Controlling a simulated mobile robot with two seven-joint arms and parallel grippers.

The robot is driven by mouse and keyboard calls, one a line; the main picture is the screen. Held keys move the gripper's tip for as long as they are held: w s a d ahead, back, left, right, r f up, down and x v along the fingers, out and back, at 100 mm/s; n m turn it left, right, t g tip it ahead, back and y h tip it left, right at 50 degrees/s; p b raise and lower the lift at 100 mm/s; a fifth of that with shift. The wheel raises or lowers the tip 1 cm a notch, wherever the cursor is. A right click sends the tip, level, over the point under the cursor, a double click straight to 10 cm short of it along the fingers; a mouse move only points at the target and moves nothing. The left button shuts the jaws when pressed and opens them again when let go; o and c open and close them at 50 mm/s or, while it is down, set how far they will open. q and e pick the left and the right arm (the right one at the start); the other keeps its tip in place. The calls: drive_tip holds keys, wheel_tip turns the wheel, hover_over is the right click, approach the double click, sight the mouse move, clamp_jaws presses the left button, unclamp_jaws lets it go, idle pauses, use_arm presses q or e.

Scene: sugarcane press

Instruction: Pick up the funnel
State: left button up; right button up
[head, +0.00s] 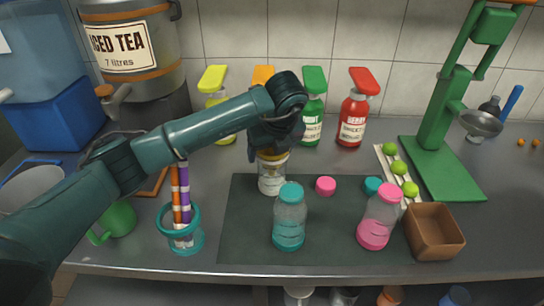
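My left gripper (272,150) points down at the top of a clear jar (272,183) with a pale label and a brownish upper part, at the back of the dark mat. The arm and wrist hide much of the fingers, so I cannot tell whether they touch the jar or how far apart they are. A silver, bowl-shaped metal piece (480,123) sits at the right beside the green press (436,125). It may be the funnel, but its shape does not make this sure. No other funnel is clear. My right gripper is not in view.
A teal bottle (289,222) and a pink bottle (378,222) stand on the dark mat (240,240). A brown box (434,232) and limes on a tray are to the right. A teal holder (182,238) stands left. Syrup bottles line the wall.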

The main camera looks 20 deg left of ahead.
use_arm(q)
drive_tip(key=c, duration=0.5)
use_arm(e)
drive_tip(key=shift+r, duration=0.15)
use_arm(q)
drive_tip(key=shift+r, duration=0.1)
